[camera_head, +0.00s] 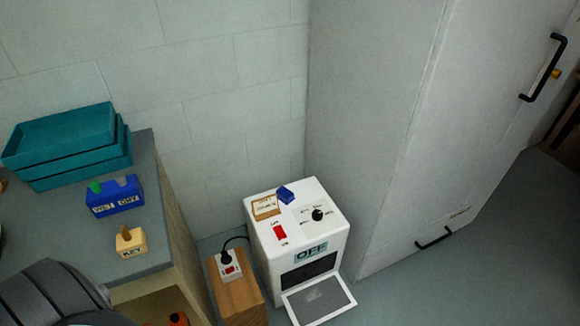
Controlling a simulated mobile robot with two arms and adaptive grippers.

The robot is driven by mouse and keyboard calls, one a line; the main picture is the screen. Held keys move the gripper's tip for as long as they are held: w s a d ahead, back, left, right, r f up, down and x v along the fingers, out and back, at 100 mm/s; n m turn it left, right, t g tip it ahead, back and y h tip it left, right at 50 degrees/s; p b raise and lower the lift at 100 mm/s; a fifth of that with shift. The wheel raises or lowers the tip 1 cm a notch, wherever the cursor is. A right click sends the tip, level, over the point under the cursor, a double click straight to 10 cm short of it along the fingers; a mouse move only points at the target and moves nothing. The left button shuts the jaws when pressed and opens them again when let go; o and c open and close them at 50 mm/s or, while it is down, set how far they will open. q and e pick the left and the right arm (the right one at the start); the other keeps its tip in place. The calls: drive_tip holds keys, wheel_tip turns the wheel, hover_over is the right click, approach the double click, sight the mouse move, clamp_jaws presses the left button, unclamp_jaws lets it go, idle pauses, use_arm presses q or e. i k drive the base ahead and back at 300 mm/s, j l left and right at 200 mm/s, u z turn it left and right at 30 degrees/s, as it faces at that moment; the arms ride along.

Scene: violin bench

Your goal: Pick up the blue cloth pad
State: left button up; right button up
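A small dark-blue block-like piece (286,194), which may be the blue cloth pad, lies on top of a white machine (325,229) near its back edge. It is too small to make out its material. It sits beside a wooden-framed label plate (265,207). Neither of my grippers shows. A dark ribbed rounded part at the bottom left looks like part of my arm.
A grey-topped bench (75,235) at left holds teal trays (65,145), a blue WET/DRY holder (115,196) and a KEY block (130,241). The machine's front flap (320,301) is open. A socket box (230,266) and tall grey cabinet (385,130) flank it.

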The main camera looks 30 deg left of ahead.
sight(285, 196)
drive_tip(key=u, duration=0.95)
